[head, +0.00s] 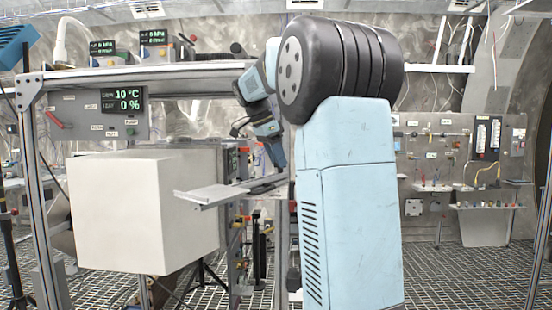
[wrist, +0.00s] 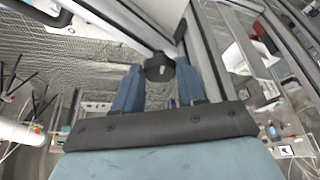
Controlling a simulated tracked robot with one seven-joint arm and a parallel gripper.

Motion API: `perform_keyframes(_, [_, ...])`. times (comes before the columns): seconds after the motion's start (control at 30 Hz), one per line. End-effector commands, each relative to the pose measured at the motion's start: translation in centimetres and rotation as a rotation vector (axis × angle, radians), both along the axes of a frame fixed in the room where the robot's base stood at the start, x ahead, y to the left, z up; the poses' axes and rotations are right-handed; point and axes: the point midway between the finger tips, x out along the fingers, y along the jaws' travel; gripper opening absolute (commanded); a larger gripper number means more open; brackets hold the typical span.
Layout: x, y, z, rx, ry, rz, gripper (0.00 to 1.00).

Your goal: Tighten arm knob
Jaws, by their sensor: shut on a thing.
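The arm knob (wrist: 159,67) is a black knob beside a pale metal bar, near the middle of the wrist view. My gripper (wrist: 157,76) has its two blue fingers on either side of the knob and is shut on it. In the head view my gripper (head: 277,158) points down beside the rig, just above a grey metal plate (head: 215,191). I cannot make out the knob in the head view, where my gripper and arm cover that spot.
A large white box (head: 135,212) stands left of the plate under a metal frame (head: 150,76). A display panel (head: 124,101) hangs from the frame. A wall panel with valves and gauges (head: 460,150) is at the back right. Grated floor (head: 450,275) lies open at right.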

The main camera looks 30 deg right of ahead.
Motion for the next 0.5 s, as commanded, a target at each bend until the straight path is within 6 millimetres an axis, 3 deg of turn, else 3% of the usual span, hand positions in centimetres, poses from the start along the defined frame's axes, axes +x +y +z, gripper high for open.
perform_keyframes(0.13, [0.29, 0.21, 0.22, -0.002, -0.01, 0.009, 0.1])
perform_keyframes(0.17, [0.29, 0.21, 0.22, -0.002, -0.01, 0.009, 0.42])
perform_keyframes(0.4, [0.17, 0.1, 0.11, -0.001, -0.005, 0.005, 0.65])
perform_keyframes(0.5, [0.13, 0.05, 0.08, -0.001, -0.005, 0.004, 0.66])
